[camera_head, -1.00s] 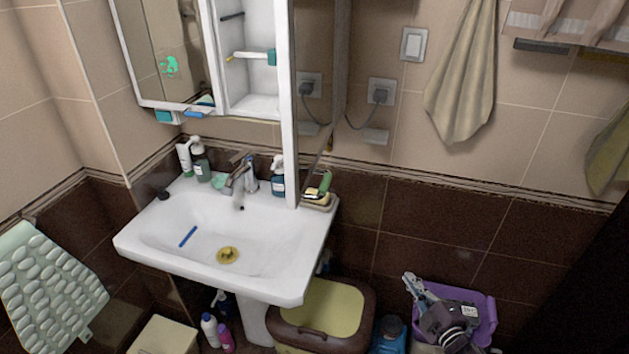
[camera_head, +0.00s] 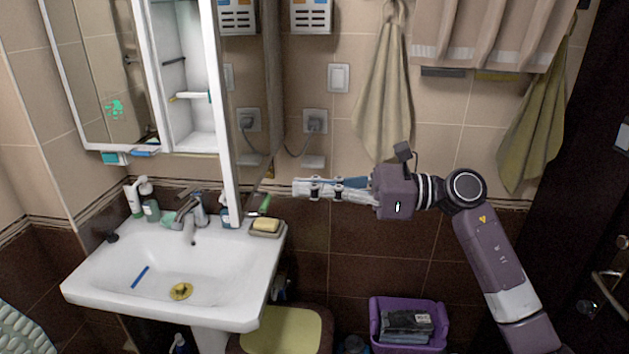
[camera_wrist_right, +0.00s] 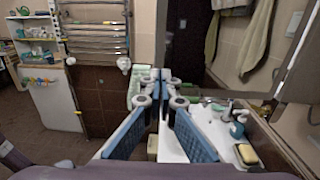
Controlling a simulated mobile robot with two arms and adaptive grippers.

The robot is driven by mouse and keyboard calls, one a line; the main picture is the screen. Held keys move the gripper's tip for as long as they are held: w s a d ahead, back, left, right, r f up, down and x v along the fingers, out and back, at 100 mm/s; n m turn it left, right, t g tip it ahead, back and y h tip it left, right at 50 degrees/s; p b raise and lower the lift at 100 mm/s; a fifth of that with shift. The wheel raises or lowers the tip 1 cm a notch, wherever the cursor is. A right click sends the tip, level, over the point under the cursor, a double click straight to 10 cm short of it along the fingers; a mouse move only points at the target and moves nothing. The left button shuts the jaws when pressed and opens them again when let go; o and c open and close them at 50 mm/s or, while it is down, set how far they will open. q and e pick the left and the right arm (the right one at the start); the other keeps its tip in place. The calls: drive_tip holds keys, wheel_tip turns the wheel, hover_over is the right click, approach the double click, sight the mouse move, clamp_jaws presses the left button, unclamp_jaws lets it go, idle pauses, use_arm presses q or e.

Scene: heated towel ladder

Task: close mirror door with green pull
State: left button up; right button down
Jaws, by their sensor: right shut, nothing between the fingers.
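The mirror door (camera_head: 252,75) stands open at the right side of the white wall cabinet, its glass reflecting a socket and wall tiles. Its green pull (camera_head: 265,203) is low on the door, just above the soap dish. My right gripper (camera_head: 298,187) is shut and empty. It points left, with its tips close to the right of the door's lower part and the green pull; I cannot tell whether they touch. My left gripper is not in view.
The white sink (camera_head: 110,290) is below the cabinet, with a soap dish (camera_head: 264,231), tap and bottles on it. Towels (camera_head: 385,95) hang on the right wall. A purple basket (camera_head: 408,318) stands low right.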

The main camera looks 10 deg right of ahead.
sight(236, 184)
drive_tip(key=p+x, duration=0.4)
drive_tip(key=x, duration=0.5)
drive_tip(key=shift+s+a+r, duration=0.15)
drive_tip(key=shift+a, duration=0.35)
